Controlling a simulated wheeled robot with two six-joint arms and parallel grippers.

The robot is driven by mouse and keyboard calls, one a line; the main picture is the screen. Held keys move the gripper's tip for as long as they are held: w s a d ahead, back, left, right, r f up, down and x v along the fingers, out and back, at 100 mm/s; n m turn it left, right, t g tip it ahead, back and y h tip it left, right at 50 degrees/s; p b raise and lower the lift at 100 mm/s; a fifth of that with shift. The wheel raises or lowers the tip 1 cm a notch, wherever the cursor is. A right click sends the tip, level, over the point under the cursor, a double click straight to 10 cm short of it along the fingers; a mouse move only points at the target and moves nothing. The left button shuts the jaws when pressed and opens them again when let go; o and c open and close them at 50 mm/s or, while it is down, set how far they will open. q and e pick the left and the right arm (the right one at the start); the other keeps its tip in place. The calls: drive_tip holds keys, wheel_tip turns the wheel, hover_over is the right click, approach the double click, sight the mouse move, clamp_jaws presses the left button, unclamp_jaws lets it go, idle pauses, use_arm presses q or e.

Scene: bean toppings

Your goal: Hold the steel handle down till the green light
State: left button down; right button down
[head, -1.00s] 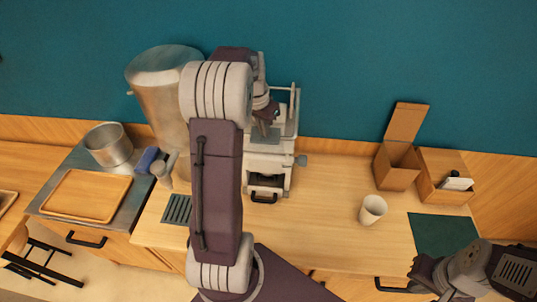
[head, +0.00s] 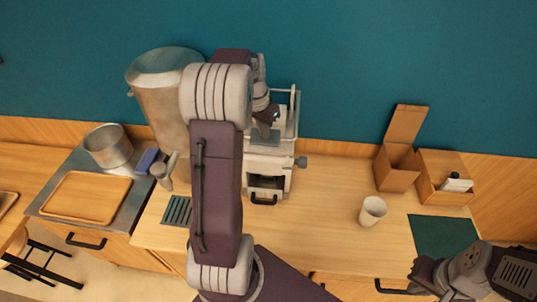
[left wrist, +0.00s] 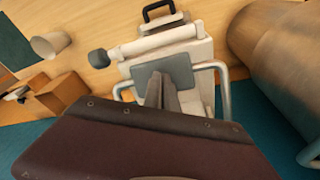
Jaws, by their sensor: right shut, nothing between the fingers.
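A pale machine (head: 268,165) stands on the counter against the wall. A steel handle (head: 297,108) made of bent bar rises around its top; it shows as a bar on each side in the left wrist view (left wrist: 224,92). A grey plate (left wrist: 178,74) lies between the bars. My left gripper (head: 268,118) is over the machine's top, its fingers together and pointing at the plate (left wrist: 163,92). I cannot tell whether they touch it. My arm hides part of the machine. No lit green light shows. My right gripper (head: 418,273) is shut and empty at the lower right.
A tall metal cylinder (head: 160,95) stands left of the machine, beside a steel pot (head: 108,147) and a wooden tray (head: 85,197). A white cup (head: 372,211), wooden boxes (head: 396,168) and a dark green mat (head: 443,236) are right. Bare counter lies between machine and cup.

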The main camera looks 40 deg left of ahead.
idle(0.3)
use_arm(q)
wheel_tip(320, 180, up, 11)
drive_tip(key=p, duration=1)
drive_tip(key=shift+r, duration=0.15)
drive_tip(key=s+d+f, duration=0.4)
drive_tip(key=s+d, duration=0.3)
drive_tip(key=d, duration=0.3)
drive_tip(key=s+d+f, duration=0.4)
drive_tip(key=s+d, duration=0.2)
drive_tip(key=d, duration=0.3)
wheel_tip(320, 180, down, 20)
drive_tip(key=s+g+b, duration=0.1)
drive_tip(key=s+b, duration=0.1)
drive_tip(key=b, duration=1.7)
drive_tip(key=shift+s+d, duration=0.2)
drive_tip(key=shift+s, duration=0.05)
